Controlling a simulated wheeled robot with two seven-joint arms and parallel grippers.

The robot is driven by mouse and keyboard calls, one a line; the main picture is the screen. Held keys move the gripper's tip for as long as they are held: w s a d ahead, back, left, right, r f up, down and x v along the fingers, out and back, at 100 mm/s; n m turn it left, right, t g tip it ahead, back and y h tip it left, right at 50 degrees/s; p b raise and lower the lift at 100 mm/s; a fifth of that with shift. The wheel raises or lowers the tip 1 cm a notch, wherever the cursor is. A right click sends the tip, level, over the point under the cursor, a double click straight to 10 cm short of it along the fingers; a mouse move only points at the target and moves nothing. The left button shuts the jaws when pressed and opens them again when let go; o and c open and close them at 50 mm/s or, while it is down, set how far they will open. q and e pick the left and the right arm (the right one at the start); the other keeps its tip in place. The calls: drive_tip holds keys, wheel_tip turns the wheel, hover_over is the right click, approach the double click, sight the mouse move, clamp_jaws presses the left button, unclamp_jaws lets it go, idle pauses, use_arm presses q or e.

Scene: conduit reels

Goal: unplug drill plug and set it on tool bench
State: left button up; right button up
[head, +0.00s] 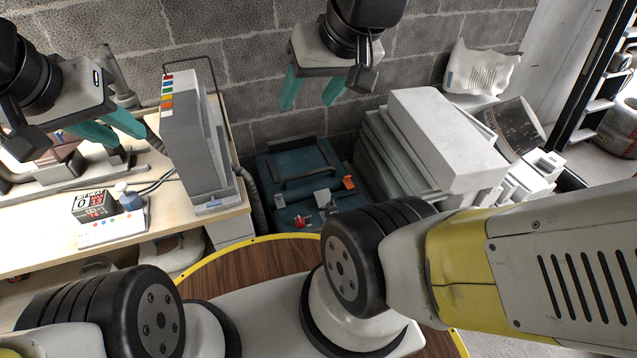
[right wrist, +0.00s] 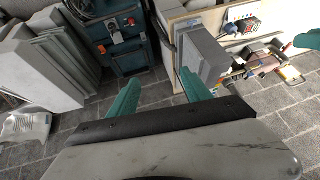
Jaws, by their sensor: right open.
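The tool bench (head: 35,240) has a pale wooden top at the left of the head view. A white socket box (head: 105,232) with coloured dots lies on it, and a blue-grey plug-like piece (head: 127,198) with dark cables sits at its right end. I cannot tell whether this is the drill plug. My left gripper (head: 65,140) is open above the back of the bench, over a brownish object (head: 62,160) partly hidden by its fingers. My right gripper (head: 310,92) is open and empty in front of the block wall; its fingers also show in the right wrist view (right wrist: 160,95).
A tall grey unit (head: 183,135) with coloured labels stands at the bench's right end. A dark teal case (head: 290,168) stands on the floor beside it. Grey and white panels (head: 435,130) lean at the right.

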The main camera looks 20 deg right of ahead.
drive_tip(key=w+d+f+g+h, duration=0.1)
drive_tip(key=w+d+f, duration=0.2)
drive_tip(key=w, duration=0.4)
drive_tip(key=w+d+f+g+h, duration=0.1)
drive_tip(key=w+d+f+h, duration=0.2)
drive_tip(key=w, duration=0.4)
drive_tip(key=g+y, duration=0.2)
drive_tip(key=g, duration=0.2)
hover_over(331, 210)
drive_tip(key=w, duration=0.2)
drive_tip(key=f, duration=4.7)
drive_tip(key=shift+s+d, duration=0.15)
drive_tip(key=shift+d, duration=0.25)
drive_tip(key=shift+f, duration=0.3)
drive_tip(key=shift+f, duration=0.1)
drive_tip(key=shift+f, duration=4.4)
